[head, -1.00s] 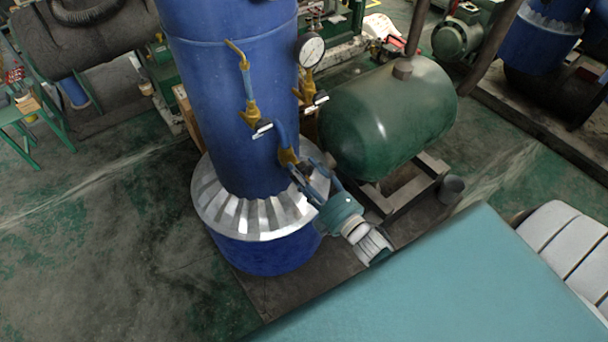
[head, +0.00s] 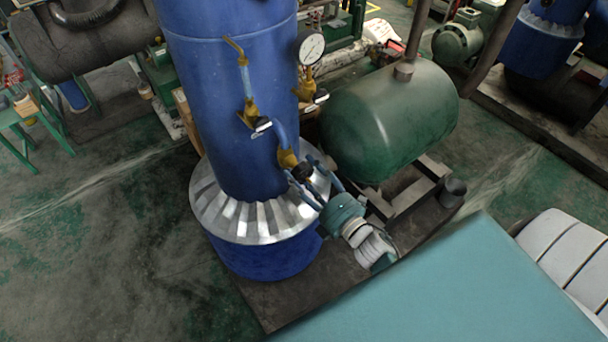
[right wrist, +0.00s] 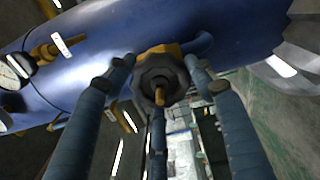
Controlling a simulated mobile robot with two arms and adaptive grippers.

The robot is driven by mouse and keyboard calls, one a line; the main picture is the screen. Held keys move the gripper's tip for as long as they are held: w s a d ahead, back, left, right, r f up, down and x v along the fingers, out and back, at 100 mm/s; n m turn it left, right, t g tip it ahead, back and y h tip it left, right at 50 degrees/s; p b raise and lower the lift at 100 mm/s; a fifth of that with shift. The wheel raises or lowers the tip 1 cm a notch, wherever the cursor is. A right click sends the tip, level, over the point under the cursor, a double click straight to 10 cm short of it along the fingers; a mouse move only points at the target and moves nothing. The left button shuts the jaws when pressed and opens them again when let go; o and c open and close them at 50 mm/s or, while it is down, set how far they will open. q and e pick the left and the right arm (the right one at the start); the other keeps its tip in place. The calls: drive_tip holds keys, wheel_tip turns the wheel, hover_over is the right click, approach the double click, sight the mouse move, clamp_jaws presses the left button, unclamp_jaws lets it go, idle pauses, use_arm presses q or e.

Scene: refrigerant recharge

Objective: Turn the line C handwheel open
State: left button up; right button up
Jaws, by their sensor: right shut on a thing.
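A dark, lobed handwheel (right wrist: 160,80) with a brass stem tip sits on a yellow valve body; it also shows in the head view (head: 303,172), low on the tall blue vessel (head: 225,100). My right gripper (right wrist: 160,72) has its two blue-sleeved fingers on opposite sides of the handwheel, shut on it. In the head view my right gripper (head: 312,182) reaches in from the lower right. The yellow valve body (head: 287,158) joins a blue bent pipe. I cannot read a line label on it. My left gripper is not in view.
Another yellow valve (head: 249,113) with a white tag stands just up and left. A third valve (head: 306,90) sits below a round gauge (head: 312,48). A green tank (head: 385,120) lies close to the right. Open floor is at the left.

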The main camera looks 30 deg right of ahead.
drive_tip(key=shift+a, duration=0.1)
drive_tip(key=o, duration=1.2)
drive_tip(key=shift+c, duration=0.2)
drive_tip(key=shift+s, duration=0.1)
drive_tip(key=s+d, duration=0.1)
drive_tip(key=s, duration=1)
drive_tip(key=shift+s+d, duration=0.3)
drive_tip(key=shift+s, duration=0.1)
